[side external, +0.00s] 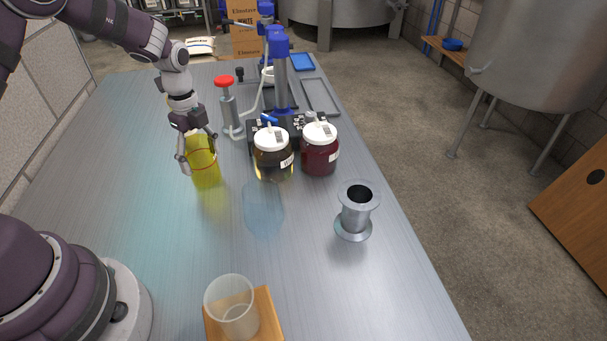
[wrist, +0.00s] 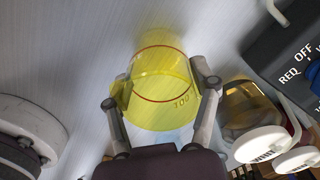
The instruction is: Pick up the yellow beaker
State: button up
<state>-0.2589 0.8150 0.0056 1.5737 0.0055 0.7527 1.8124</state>
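The yellow beaker (side external: 204,160) is see-through with a red ring, and stands upright on the metal table at the left. It also shows in the wrist view (wrist: 160,88), with a "100" mark on its side. My gripper (side external: 198,152) is open, with its fingers spread on either side of the beaker. In the wrist view, the gripper (wrist: 158,92) has one finger at the beaker's left edge and one at its right edge. I cannot tell whether either finger touches the wall.
Two lidded jars, one amber (side external: 272,160) and one dark red (side external: 320,155), stand to the right. Behind them is a device with a red knob (side external: 224,82). A metal flanged spool (side external: 356,210) and a clear beaker (side external: 230,305) on a wooden block (side external: 268,310) are nearer.

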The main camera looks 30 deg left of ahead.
jog(key=c, duration=0.5)
